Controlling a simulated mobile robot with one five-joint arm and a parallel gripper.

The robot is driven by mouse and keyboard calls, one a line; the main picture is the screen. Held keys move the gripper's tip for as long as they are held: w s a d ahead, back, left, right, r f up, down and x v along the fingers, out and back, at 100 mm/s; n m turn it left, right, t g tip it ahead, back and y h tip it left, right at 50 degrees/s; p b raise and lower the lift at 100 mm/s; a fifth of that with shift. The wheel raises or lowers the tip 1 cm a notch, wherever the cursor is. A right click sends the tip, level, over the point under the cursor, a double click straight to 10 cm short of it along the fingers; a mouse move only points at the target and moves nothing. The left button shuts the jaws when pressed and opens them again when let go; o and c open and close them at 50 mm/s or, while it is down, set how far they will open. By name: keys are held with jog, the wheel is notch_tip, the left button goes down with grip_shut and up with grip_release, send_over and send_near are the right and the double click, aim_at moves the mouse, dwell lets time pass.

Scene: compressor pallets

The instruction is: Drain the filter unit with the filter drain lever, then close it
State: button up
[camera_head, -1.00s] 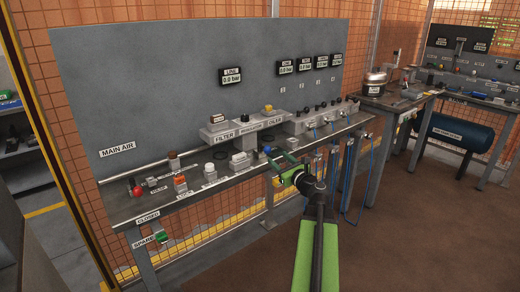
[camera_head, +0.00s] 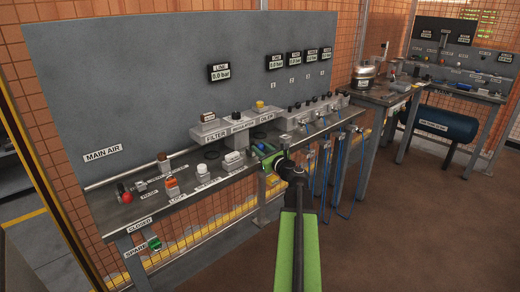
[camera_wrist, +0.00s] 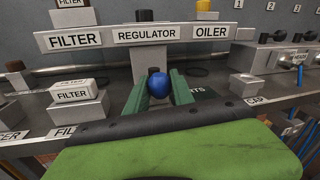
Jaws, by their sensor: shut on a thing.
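The filter unit (camera_head: 208,117) is the left block on the raised shelf, marked FILTER. Its shelf label (camera_wrist: 74,40) shows in the wrist view, left of REGULATOR and OILER. A blue ball knob (camera_wrist: 159,85) sits between the two green fingers of my gripper (camera_wrist: 157,94), which is shut on it. In the head view my gripper (camera_head: 262,151) is at the bench's front, right of a white block (camera_head: 233,161). The knob's stem and base are hidden, and no readable label names it as the drain lever.
A white block marked FILTER (camera_wrist: 73,91) stands left of my gripper on the bench (camera_head: 160,203). A red knob (camera_head: 126,198) and an orange-topped block (camera_head: 172,187) are farther left. Gauges (camera_head: 219,72) read 0.0 bar. Blue hoses (camera_head: 345,170) hang at right; the brown floor is clear.

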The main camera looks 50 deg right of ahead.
grip_shut()
